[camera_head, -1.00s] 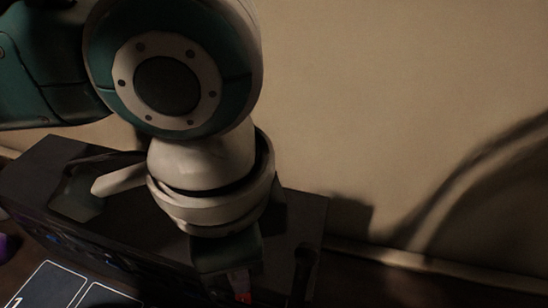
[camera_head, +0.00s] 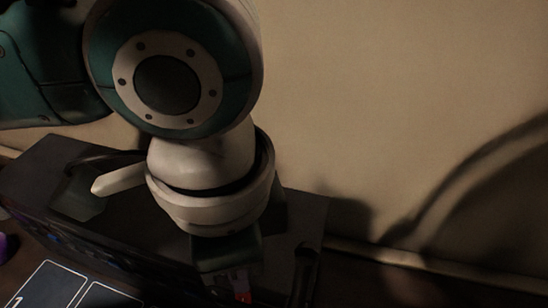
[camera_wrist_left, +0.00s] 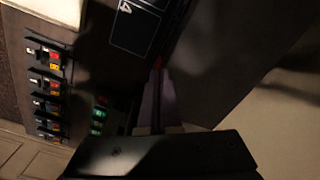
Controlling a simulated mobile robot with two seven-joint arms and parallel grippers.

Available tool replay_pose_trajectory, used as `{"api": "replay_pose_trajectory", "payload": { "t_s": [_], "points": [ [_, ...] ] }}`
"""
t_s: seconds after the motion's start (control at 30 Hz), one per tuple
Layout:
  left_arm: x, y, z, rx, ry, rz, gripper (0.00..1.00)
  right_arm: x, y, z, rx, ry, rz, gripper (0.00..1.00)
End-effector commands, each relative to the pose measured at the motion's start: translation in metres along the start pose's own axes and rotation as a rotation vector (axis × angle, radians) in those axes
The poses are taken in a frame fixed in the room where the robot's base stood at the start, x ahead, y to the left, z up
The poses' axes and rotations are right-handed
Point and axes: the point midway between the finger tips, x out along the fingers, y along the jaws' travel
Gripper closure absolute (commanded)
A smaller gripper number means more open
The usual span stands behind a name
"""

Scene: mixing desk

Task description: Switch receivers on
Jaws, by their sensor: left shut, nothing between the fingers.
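A long dark box (camera_head: 105,208) stands against the wall in the head view, with small bluish details along its shadowed front. I cannot make out separate receivers or their switches there. My left gripper (camera_head: 241,285) points down at the box's right part, and my arm hides some of the box. In the left wrist view the left gripper (camera_wrist_left: 158,88) is shut and empty, with a red spot at its tips. Small green lights (camera_wrist_left: 98,118) glow on a dark face left of the fingers. Whether the fingers touch anything is unclear. My right gripper is out of view.
A dark mat with white-outlined, numbered cells (camera_head: 48,285) lies in front of the box; it also shows in the left wrist view (camera_wrist_left: 132,28). Several units with red and yellow parts (camera_wrist_left: 52,60) line that view's left side. Bare wall (camera_head: 400,90) rises behind.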

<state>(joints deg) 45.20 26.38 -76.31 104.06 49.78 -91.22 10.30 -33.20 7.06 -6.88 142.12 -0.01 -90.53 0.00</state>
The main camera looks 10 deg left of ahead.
Motion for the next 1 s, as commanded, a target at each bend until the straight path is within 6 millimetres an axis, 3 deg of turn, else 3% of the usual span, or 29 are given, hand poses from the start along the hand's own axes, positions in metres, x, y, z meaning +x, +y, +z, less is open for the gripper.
{"api": "replay_pose_trajectory", "payload": {
  "t_s": [1.0],
  "points": [
    [0.0097, 0.0001, 0.0000, 0.000, -0.001, 0.000, 1.00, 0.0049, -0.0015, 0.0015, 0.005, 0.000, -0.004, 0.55]
  ]
}}
